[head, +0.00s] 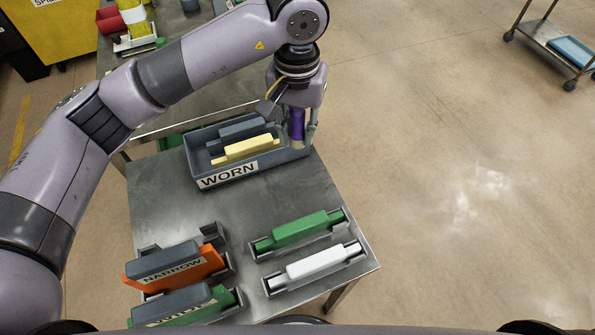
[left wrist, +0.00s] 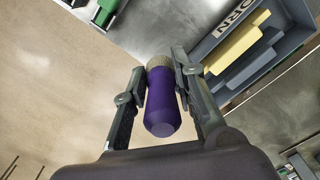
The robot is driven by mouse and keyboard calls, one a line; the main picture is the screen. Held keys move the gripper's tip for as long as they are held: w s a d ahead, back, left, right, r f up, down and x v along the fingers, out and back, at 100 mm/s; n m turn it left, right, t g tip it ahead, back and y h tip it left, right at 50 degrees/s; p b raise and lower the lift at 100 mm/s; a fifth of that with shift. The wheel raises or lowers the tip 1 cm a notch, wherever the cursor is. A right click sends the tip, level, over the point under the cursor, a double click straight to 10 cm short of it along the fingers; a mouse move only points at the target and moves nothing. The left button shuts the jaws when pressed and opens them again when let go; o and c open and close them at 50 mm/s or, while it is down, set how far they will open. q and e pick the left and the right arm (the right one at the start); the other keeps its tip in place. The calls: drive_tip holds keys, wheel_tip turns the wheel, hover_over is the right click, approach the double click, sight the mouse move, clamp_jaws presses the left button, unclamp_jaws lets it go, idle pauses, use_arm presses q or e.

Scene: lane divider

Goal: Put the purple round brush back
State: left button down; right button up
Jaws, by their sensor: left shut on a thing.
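The purple round brush (left wrist: 161,105) is between the fingers of my left gripper (left wrist: 163,85), which is shut on it. In the left wrist view its purple handle points toward the camera and a pale, rough end shows beyond. In the head view the purple brush (head: 297,123) hangs roughly upright at the right end of the grey bin labelled WORN (head: 228,178); I cannot tell whether it touches the bin. My left gripper (head: 298,130) points down there. My right gripper is not in view.
The WORN bin holds a yellow block (head: 249,148) and a dark grey block (head: 242,128). Green (head: 300,230) and white (head: 316,263) blocks sit in holders at the table's front right. Orange and grey pieces, labelled NARROW (head: 172,268), stand front left. The middle of the metal table (head: 160,205) is clear.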

use_arm(q)
drive_tip(key=f+p, duration=0.1)
drive_tip(key=f, duration=0.3)
drive_tip(key=f+p, duration=0.1)
drive_tip(key=f, duration=0.4)
drive_tip(key=s+f+p, duration=0.1)
drive_tip(key=f+p, duration=0.1)
drive_tip(key=f, duration=0.3)
drive_tip(key=shift+s+f, duration=0.1)
drive_tip(key=shift+f, duration=0.35)
wheel_tip(320, 180, down, 4)
drive_tip(key=shift+r+p, duration=0.25)
drive_tip(key=shift+p, duration=0.4)
drive_tip(key=shift+f, duration=0.5)
drive_tip(key=c, duration=1.8)
unclamp_jaws()
drive_tip(key=o, duration=0.5)
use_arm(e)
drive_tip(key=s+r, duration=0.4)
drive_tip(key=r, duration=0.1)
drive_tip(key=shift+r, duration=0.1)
